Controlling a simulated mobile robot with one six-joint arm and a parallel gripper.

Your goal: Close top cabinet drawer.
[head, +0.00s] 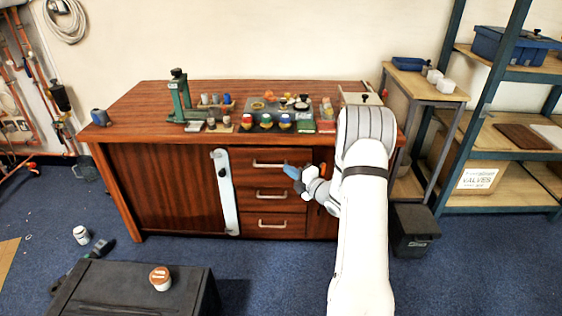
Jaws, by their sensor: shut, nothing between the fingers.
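The brown wooden cabinet (165,175) stands against the wall in the head view. Its top drawer (247,172) has a pale bar handle and looks flush or nearly flush with the cabinet front; I cannot tell whether a small gap is left. My gripper (289,171) is shut and empty, with blue fingertips in front of the right part of the top drawer, close to the right end of its handle. I cannot tell whether the fingertips touch the drawer. My white arm hides the cabinet front to the right.
Two more drawers, the middle (250,204) and the bottom (249,231), sit below. A pale vertical strip (226,195) is left of the drawers. Tools and small pots crowd the cabinet top. A black case (110,290) is at front left; a dark bin (412,235) stands right.

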